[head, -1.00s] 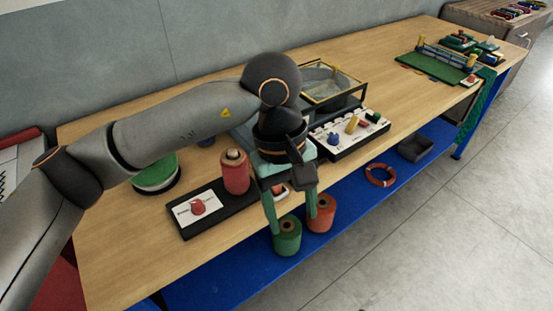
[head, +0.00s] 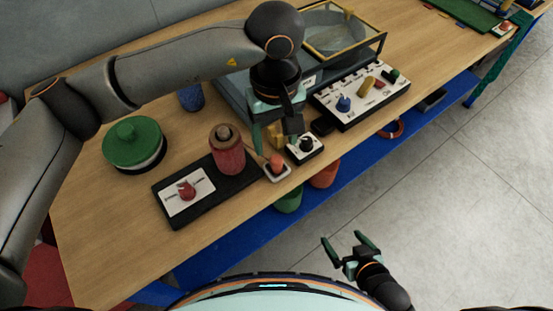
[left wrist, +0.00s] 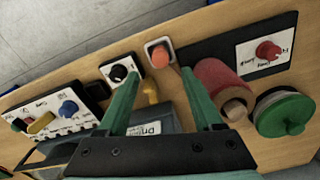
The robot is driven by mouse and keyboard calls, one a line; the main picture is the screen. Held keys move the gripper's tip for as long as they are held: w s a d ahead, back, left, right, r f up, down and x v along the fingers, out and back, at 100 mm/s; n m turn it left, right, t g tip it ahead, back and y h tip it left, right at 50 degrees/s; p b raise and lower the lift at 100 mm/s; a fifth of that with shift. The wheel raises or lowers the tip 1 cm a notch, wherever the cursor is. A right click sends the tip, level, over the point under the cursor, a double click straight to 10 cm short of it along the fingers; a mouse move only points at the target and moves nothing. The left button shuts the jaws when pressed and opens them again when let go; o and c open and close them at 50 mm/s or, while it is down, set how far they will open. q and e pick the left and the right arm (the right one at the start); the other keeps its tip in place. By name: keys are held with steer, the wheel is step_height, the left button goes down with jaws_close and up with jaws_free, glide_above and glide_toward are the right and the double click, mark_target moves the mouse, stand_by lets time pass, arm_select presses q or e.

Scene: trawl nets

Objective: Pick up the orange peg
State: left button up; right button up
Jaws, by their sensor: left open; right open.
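The orange peg (head: 277,162) stands on a small white-topped square base near the table's front edge, between the red spool (head: 228,152) and the black knob box (head: 306,147). The peg also shows in the left wrist view (left wrist: 160,54), just beyond the fingertips and between their lines. My left gripper (head: 275,145) is open and empty, with its green fingers just above and behind the peg in the head view. It does not touch the peg as far as I can tell. My right gripper (head: 343,242) is open and empty, off the table at the front.
A black board with a red knob (head: 187,190) lies to the left, and a green-lidded round tin (head: 134,144) behind it. A control panel (head: 362,95) and a gold-framed glass case (head: 340,30) stand to the right. A yellow piece (left wrist: 150,92) sits close to my left fingers.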

mark_target(277, 159)
arm_select(q)
steer(key=shift+s+d+f+p, duration=0.1)
steer(key=shift+s+f+p, duration=0.1)
steer(key=shift+f, duration=0.8)
steer(key=shift+s+a+f+p, duration=0.1)
steer(key=shift+f+p, duration=0.05)
steer(key=shift+f, duration=0.85)
steer(key=shift+s+d+f+p, duration=0.1)
steer(key=shift+f+p, duration=0.1)
steer(key=shift+f, duration=0.8)
jaws_close()
